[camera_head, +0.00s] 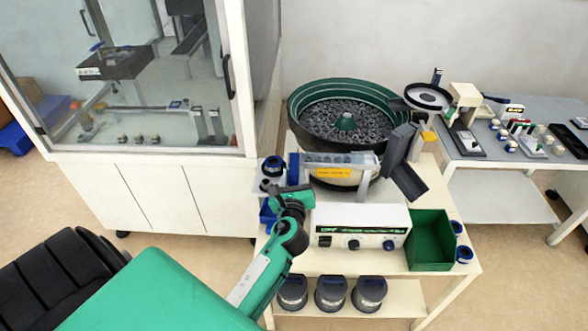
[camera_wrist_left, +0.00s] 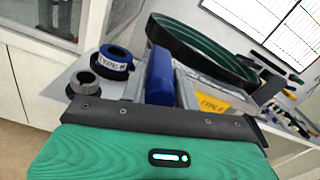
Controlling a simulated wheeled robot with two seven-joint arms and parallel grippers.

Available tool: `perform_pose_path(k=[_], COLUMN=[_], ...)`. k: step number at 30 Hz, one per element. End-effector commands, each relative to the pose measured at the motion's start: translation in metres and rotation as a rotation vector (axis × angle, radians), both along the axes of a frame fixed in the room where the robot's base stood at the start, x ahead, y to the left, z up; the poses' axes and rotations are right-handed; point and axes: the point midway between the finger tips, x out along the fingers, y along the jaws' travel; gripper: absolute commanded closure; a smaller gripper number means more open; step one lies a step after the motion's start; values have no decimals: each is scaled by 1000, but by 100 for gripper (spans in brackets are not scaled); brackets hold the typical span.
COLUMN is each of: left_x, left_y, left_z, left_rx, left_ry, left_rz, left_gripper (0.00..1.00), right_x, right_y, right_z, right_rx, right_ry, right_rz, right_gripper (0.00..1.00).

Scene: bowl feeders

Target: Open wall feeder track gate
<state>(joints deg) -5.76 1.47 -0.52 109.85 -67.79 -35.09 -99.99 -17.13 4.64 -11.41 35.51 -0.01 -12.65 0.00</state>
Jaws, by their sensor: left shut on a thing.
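The feeder track (camera_head: 340,165) runs in front of the green bowl feeder (camera_head: 346,110), with a yellow label on its side. A blue gate piece (camera_head: 293,167) stands at the track's left end. It also shows as an upright blue bar in the left wrist view (camera_wrist_left: 160,72). My left gripper (camera_head: 288,186) is at that end of the track. In the left wrist view its grey fingers (camera_wrist_left: 160,92) stand on both sides of the blue gate, shut on it. Their tips are partly hidden in the head view. My right gripper is in neither view.
A control box (camera_head: 360,226) and a green bin (camera_head: 431,240) stand on the cart near the arm. Dark-and-blue rings (camera_wrist_left: 116,60) lie left of the gate. A glass cabinet (camera_head: 150,90) stands close at left; a grey side table (camera_head: 500,175) is at right.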

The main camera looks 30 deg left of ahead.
Motion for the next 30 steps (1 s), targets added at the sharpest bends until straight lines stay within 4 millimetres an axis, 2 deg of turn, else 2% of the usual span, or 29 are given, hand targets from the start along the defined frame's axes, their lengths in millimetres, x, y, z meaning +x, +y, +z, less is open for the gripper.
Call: perform_pose_path(k=[3, 10, 11, 13, 23, 26, 30], left_x=[-9, -9, -9, -9, -11, -19, -40], left_y=[-6, -6, -6, -6, -7, -12, -25], left_z=[0, 0, 0, 0, -1, -2, -4], left_rx=[-4, -4, -4, -4, -3, -3, -5], left_ry=[1, 0, 0, 0, 1, 1, 2], left_rz=[-1, -1, -1, -1, -1, -1, -1], left_gripper=[100, 100, 65, 52, 52, 52, 52], right_x=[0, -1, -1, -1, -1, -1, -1], right_y=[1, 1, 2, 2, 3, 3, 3], right_z=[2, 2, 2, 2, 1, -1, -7], right_rx=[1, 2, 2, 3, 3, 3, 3], right_ry=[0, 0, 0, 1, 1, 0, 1], right_rz=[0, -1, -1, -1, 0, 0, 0], right_gripper=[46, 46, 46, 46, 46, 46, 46])
